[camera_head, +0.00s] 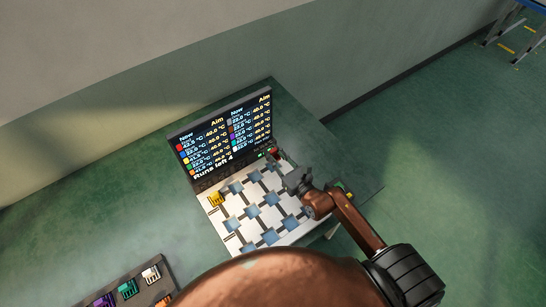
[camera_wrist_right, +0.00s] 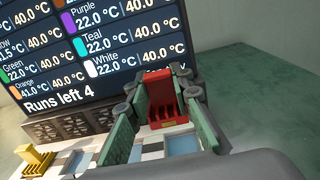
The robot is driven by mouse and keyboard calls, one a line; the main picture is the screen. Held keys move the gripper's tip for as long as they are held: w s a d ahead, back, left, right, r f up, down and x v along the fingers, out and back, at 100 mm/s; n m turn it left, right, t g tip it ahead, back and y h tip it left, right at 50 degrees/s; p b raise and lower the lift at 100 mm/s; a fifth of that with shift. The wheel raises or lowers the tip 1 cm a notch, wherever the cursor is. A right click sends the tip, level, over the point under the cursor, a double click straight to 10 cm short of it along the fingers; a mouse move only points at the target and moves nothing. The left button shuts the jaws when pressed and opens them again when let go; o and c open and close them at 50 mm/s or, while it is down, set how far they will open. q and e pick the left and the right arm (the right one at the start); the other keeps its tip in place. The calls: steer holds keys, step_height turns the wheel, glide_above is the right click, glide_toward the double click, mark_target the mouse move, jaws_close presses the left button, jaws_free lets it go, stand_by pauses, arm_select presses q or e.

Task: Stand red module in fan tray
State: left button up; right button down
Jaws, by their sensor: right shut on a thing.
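The red module (camera_wrist_right: 162,98) stands between the two green-padded fingers of my right gripper (camera_wrist_right: 158,92), which is shut on it. In the head view, my right gripper (camera_head: 287,168) is at the far right corner of the white board, and a small red patch of the module (camera_head: 275,152) shows beyond it. A dark strip with fan grilles (camera_wrist_right: 70,124), which looks like the fan tray, runs below the screen, left of the module in the wrist view. The fingers hide the module's lower sides, and I cannot tell if it touches the strip. My left gripper is not in view.
A screen (camera_head: 222,133) reading "Runs left 4" stands behind the white board with blue squares (camera_head: 250,242). A yellow module (camera_head: 215,198) is at the board's left edge. A dark rack (camera_head: 135,285) holding several coloured modules is at the lower left.

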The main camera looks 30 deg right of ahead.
mark_target(274, 156)
steer(key=f, duration=0.3)
steer(key=shift+w+d+f+b, duration=0.2)
steer(key=shift+w+d+b, duration=0.05)
steer(key=shift+w+b, duration=0.1)
steer(key=shift+f, duration=0.25)
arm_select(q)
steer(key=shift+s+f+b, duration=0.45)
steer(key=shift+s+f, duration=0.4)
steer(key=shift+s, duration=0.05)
arm_select(e)
steer(key=shift+f, duration=0.5)
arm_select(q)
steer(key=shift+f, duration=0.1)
arm_select(e)
steer(key=shift+f, duration=0.1)
steer(key=shift+s, duration=0.1)
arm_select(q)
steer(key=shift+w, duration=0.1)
arm_select(e)
steer(key=c, duration=1.7)
jaws_free()
steer(key=shift+f, duration=0.2)
